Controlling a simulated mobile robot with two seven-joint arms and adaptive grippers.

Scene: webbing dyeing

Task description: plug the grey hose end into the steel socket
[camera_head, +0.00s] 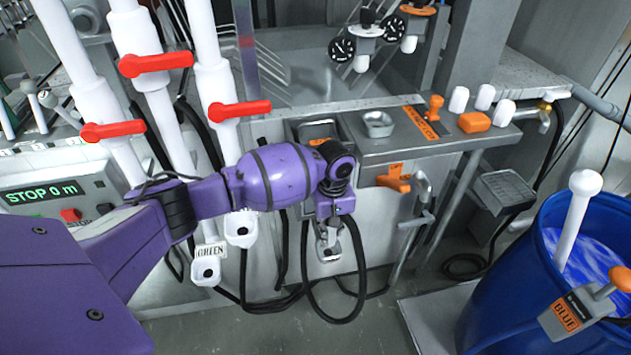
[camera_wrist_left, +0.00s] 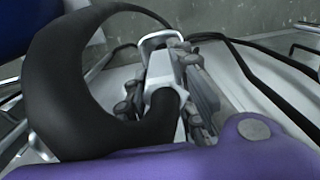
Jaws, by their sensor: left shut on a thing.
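My left gripper (camera_head: 328,240) points down in front of the machine's cabinet, below the counter's sink. In the left wrist view the gripper (camera_wrist_left: 180,85) is shut on the grey hose end (camera_wrist_left: 162,75), and a thick black hose (camera_wrist_left: 60,95) loops away from it. A pale metal rim (camera_wrist_left: 160,38), perhaps the steel socket, shows just beyond the fingertips. I cannot tell whether the hose end is inside it or only close to it. In the head view the gripper mostly hides the hose end. My right gripper is not in view.
Black hoses (camera_head: 360,290) loop near the floor. A blue barrel (camera_head: 500,290) stands at the right. White pipes with red levers (camera_head: 240,110) rise at left.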

